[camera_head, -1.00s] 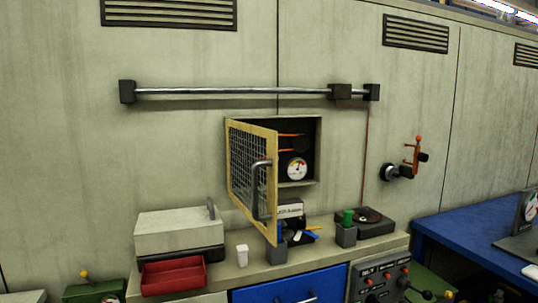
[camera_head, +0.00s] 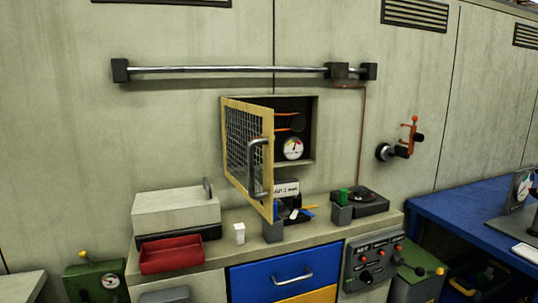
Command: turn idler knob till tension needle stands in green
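A recessed box in the wall holds a small round tension gauge (camera_head: 292,148) with a white face and coloured marks; its needle is too small to read. Dark parts with orange strips (camera_head: 288,122) sit above the gauge. A yellow-framed mesh door (camera_head: 247,155) with a grey handle (camera_head: 256,168) stands swung open at the box's left and hides part of the inside. I cannot make out an idler knob for certain. Neither of my grippers is in view.
A counter (camera_head: 222,248) below holds a grey case, a red tray (camera_head: 172,254), a white cup (camera_head: 240,233), tool holders and a dark device (camera_head: 360,202). A control panel (camera_head: 372,261) is below right. A blue table (camera_head: 470,215) stands at right. An orange crank (camera_head: 405,143) juts from the wall.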

